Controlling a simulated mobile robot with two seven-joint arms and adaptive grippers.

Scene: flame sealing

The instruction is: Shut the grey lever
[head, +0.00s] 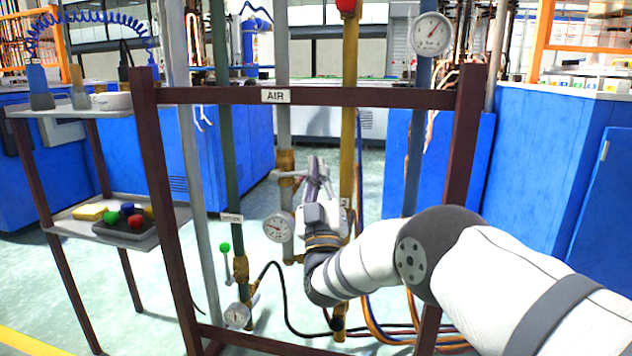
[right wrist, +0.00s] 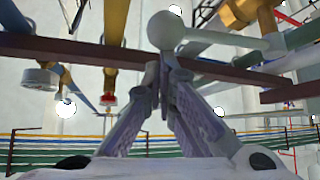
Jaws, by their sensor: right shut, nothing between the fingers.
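The grey lever (head: 287,175) sits on a brass valve (head: 286,160) on the grey pipe, below the AIR label, and appears roughly level in the head view. In the right wrist view the lever's round grey knob (right wrist: 170,31) is large, with its rod running right towards brass fittings. My right gripper (head: 317,167) is shut and empty, pointing up just right of the lever. In the right wrist view its fingertips (right wrist: 165,68) appear just below the knob; I cannot tell whether they touch it. My left gripper is not in view.
A dark red frame (head: 360,97) with an AIR label surrounds the pipes. A yellow pipe (head: 349,120) runs close behind my right gripper. A gauge (head: 279,227) is below the lever, and a green-knobbed lever (head: 225,249) is lower left. A side shelf (head: 70,230) stands left.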

